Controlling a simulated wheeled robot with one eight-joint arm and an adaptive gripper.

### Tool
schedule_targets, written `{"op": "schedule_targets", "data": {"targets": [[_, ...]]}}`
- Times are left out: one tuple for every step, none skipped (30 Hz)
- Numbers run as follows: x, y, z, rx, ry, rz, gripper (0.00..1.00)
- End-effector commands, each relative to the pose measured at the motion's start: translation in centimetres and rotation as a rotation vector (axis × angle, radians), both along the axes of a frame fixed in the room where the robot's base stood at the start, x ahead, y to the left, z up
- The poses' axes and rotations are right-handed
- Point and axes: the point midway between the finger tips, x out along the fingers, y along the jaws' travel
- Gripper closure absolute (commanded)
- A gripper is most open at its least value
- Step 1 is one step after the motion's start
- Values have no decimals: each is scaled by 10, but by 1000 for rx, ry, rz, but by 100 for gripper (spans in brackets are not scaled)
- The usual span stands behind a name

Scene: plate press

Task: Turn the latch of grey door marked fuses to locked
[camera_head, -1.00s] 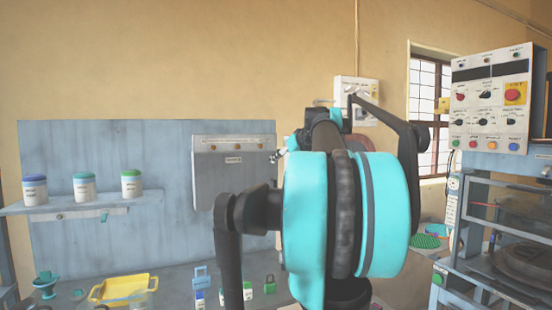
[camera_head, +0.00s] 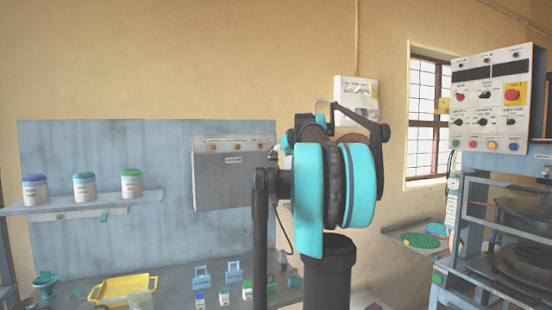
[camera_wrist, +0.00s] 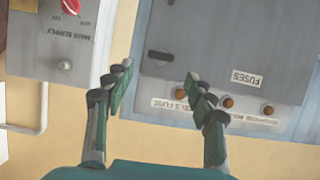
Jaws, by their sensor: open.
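The grey door marked fuses (camera_wrist: 225,35) fills the upper right of the wrist view, with its white label (camera_wrist: 247,78). It also shows on the grey box in the head view (camera_head: 225,185). A dark bar-shaped latch (camera_wrist: 160,57) lies crosswise near the door's left edge in the wrist view. My gripper (camera_wrist: 158,92) is open and empty. Its fingertips appear below the latch, one on each side of it in the picture, and do not visibly touch it. The arm hides most of the gripper in the head view.
A main supply box (camera_wrist: 60,40) with a red knob stands left of the door in the wrist view. A row of round fuse caps (camera_wrist: 228,102) borders the door. In the head view, a shelf (camera_head: 90,207) holds jars. A control panel (camera_head: 490,100) stands right.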

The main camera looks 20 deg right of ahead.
Motion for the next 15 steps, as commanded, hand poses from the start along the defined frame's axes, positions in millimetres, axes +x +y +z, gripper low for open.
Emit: {"op": "schedule_targets", "data": {"targets": [[9, 0, -4, -1, 0, 0, 45], [14, 1, -6, 0, 0, 0, 45], [19, 1, -8, 0, 0, 1, 45], [24, 1, -10, 0, 0, 1, 45], [27, 2, -11, 0, 0, 1, 45], [31, 2, -13, 0, 0, 1, 45], [34, 2, -14, 0, 0, 1, 45], [36, 2, -15, 0, 0, 1, 45], [39, 2, -16, 0, 1, 0, 45], [40, 2, -17, 0, 1, 0, 45], [41, 2, -17, 0, 1, 0, 45], [42, 2, -18, 1, 1, 0, 45], [43, 2, -18, 0, 1, 0, 45], [43, 2, -18, 0, 0, 0, 45], [44, 2, -19, 1, 0, 0, 45]]}}
